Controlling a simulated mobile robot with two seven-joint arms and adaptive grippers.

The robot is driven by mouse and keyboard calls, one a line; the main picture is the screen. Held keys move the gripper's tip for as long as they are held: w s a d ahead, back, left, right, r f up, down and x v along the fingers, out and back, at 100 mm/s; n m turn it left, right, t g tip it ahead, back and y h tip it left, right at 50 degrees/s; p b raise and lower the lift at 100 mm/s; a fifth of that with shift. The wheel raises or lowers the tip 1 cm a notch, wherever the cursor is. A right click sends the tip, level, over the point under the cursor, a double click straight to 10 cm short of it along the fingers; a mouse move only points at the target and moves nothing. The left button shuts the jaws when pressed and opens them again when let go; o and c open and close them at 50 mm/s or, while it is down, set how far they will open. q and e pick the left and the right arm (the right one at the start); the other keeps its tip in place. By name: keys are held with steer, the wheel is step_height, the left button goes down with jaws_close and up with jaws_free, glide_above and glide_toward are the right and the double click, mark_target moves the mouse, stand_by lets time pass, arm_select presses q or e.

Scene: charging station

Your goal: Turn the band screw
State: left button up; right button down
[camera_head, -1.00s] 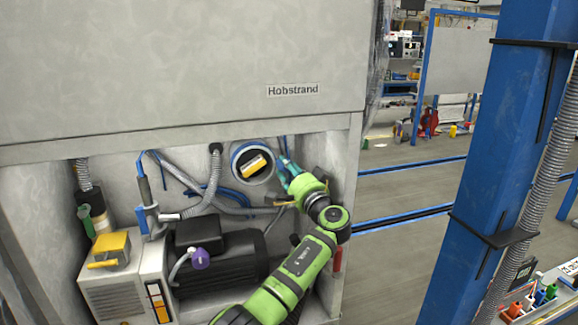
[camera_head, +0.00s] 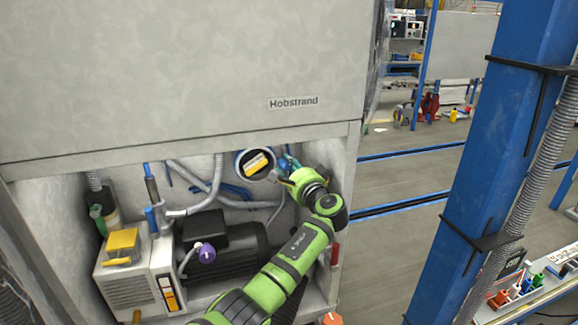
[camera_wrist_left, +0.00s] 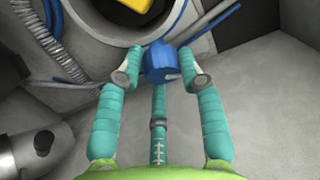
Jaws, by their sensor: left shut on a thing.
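The band screw appears as a blue knob-like head (camera_wrist_left: 162,62) beside the round port in the left wrist view. My left gripper (camera_wrist_left: 160,72) has teal fingers, two beside the blue head and one below, and is shut on it. In the head view, my left gripper (camera_head: 285,166) is at the right side of the dark round port (camera_head: 255,163) with a yellow block inside, and its fingers and wrist mostly hide the screw. My right gripper is not in view.
The port is in an open bay under a grey cabinet labelled Hobstrand (camera_head: 293,103). A dark motor (camera_head: 220,250), a box with a yellow top (camera_head: 122,245), and grey and blue hoses crowd the left. A blue post (camera_head: 490,170) stands right, across open floor.

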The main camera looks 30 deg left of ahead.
arm_select(q)
steer(key=shift+r, duration=0.35)
steer(key=o, duration=1.1)
steer(key=shift+f, duration=0.15)
steer(key=shift+s+d+f, duration=0.1)
steer(key=shift+d, duration=0.2)
steer(key=v, duration=1.1)
steer(key=shift+s+d, duration=0.15)
